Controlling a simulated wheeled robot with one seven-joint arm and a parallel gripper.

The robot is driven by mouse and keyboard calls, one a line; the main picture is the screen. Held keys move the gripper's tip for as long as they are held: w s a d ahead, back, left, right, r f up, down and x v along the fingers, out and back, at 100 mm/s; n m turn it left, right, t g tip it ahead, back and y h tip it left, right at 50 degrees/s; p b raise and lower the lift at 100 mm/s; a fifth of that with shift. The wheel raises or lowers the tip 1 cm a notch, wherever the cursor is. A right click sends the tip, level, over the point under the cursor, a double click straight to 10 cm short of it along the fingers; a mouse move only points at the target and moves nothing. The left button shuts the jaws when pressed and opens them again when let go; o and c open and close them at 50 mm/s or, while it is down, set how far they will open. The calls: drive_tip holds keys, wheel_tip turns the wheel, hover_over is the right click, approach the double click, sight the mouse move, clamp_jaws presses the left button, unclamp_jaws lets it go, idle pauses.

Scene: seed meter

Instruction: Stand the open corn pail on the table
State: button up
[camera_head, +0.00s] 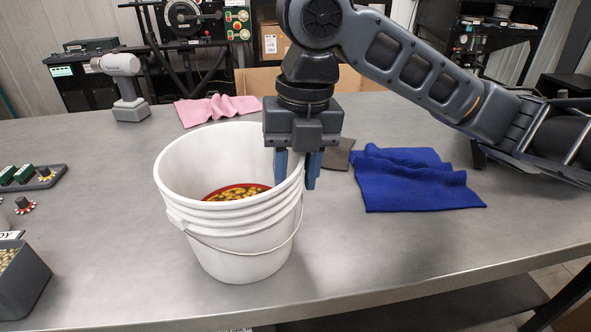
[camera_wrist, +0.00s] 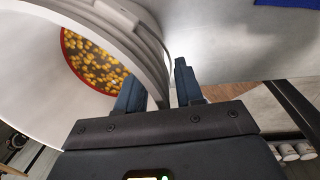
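The open white corn pail (camera_head: 235,235) appears upright on the grey metal table (camera_head: 400,245), with its wire handle hanging down the near side. Yellow corn kernels (camera_head: 237,193) with a red edge show inside it; they also show in the wrist view (camera_wrist: 92,60). My gripper (camera_head: 297,180) points down at the pail's right rim. One blue-grey finger is inside the pail and the other is outside. In the wrist view, the pail's wall passes between the fingers of my gripper (camera_wrist: 158,90), with a gap beside the outer finger. My gripper looks open around the rim.
A blue cloth (camera_head: 415,180) lies right of the pail, and a pink cloth (camera_head: 215,108) lies behind it. A grey cordless tool (camera_head: 125,88) stands at the back left. A dark bin (camera_head: 22,285) and a small tray (camera_head: 35,180) are at left.

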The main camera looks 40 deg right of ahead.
drive_tip(key=shift+r, duration=0.1)
wheel_tip(320, 180, up, 12)
drive_tip(key=p, duration=0.1)
drive_tip(key=shift+s+d, duration=0.3)
drive_tip(key=shift+d, duration=0.15)
idle(0.5)
